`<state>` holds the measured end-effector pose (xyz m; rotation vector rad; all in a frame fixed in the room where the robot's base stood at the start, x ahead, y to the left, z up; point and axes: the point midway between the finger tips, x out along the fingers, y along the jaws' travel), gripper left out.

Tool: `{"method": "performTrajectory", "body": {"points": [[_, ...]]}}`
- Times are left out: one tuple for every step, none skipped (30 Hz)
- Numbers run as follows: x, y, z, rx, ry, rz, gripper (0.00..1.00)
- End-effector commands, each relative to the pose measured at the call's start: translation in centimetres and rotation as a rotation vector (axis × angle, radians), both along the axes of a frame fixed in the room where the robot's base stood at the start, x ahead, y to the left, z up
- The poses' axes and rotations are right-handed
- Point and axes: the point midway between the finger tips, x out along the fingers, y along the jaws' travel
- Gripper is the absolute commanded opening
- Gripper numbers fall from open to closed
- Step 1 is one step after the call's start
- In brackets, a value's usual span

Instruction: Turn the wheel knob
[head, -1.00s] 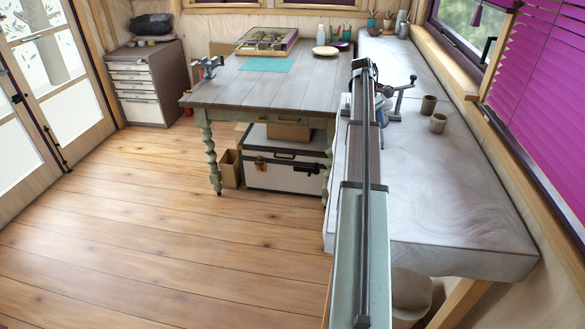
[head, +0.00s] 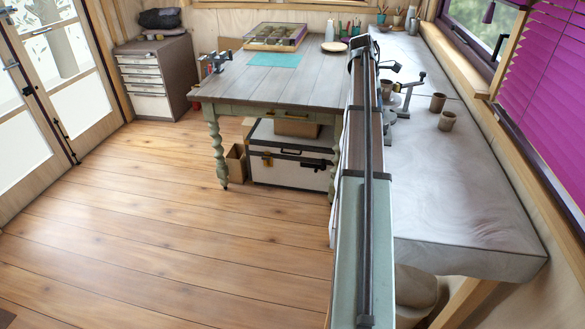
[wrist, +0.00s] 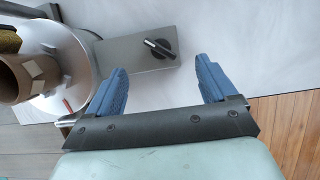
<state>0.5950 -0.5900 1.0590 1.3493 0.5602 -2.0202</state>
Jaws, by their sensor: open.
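The wheel knob (wrist: 160,48) is a small black dial with a light-marked pointer, on a grey metal box (wrist: 128,58) joined to a round metal wheel head (wrist: 62,95) in the wrist view. My gripper (wrist: 160,66) is open, its two blue fingers spread apart. The knob lies ahead of the gap between the fingertips, and no contact shows. A brown hollow cylinder (wrist: 20,78) stands at the wheel head, cut off by the left edge. In the head view my arm hides the gripper and the knob.
The pale worktop (head: 450,205) runs along the right wall, with two brown cups (head: 442,110) and a metal stand (head: 407,92) on it. A wooden table (head: 290,80) stands left of my arm. The plank floor (head: 170,230) is clear.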

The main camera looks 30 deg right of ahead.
Motion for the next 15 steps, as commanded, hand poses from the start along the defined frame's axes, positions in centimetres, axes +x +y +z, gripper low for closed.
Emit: {"method": "performTrajectory", "body": {"points": [[0.4,0.2,0.9,-0.001,-0.001,0.001,0.85],[0.5,0.3,1.3,-0.001,-0.001,0.001,0.85],[0.7,0.5,2.0,-0.002,-0.002,0.0,0.85],[0.8,0.6,2.4,-0.002,-0.002,0.0,0.85],[1.0,0.8,2.8,-0.001,-0.001,0.001,0.85],[1.1,0.9,3.4,-0.001,-0.001,0.001,0.85],[1.3,1.1,3.9,-0.001,-0.001,0.001,0.85],[1.4,1.2,4.3,-0.001,-0.001,0.001,0.85],[1.6,1.4,4.9,-0.001,-0.002,0.0,0.85],[1.7,1.5,5.4,-0.001,-0.002,0.0,0.85],[1.8,1.6,5.8,0.0,-0.002,-0.001,0.85],[2.0,1.8,6.4,-0.001,-0.002,0.0,0.85],[2.1,2.1,6.3,0.0,-0.002,-0.001,0.85],[2.1,2.5,5.6,0.0,-0.005,-0.003,0.85],[2.4,2.9,5.0,-0.001,-0.008,-0.005,0.85]]}}
